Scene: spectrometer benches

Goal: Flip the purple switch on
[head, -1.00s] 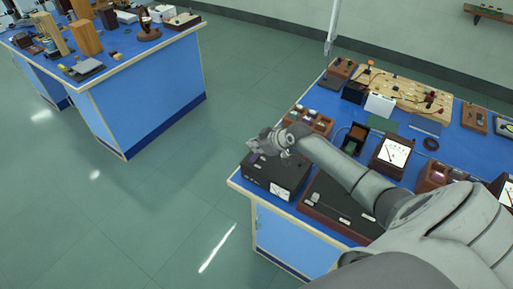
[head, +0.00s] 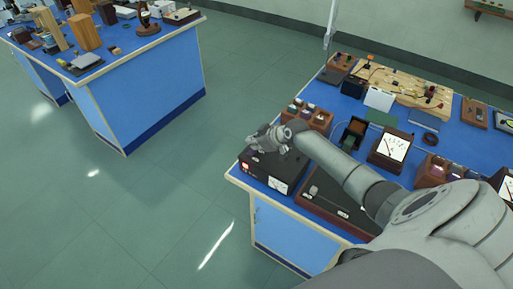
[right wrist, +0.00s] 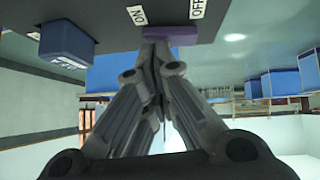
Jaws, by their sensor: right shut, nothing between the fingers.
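The black box (head: 282,178) with a meter on its front sits at the near left corner of the right bench. In the right wrist view, the purple switch (right wrist: 170,33) lies between a white ON label (right wrist: 137,15) and a white OFF label (right wrist: 197,8). My right gripper (head: 254,144) is over the left part of this box. In the wrist view its fingers (right wrist: 157,48) are shut and empty, with the tips right at the switch and partly in front of it. I cannot tell which way the switch is tilted. My left gripper is out of view.
A blue block-shaped part (right wrist: 67,42) stands beside the switch in the wrist view. A dark case (head: 335,205) is right of the box. A wooden holder (head: 318,118) and meter (head: 388,150) stand behind. The floor between benches is clear.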

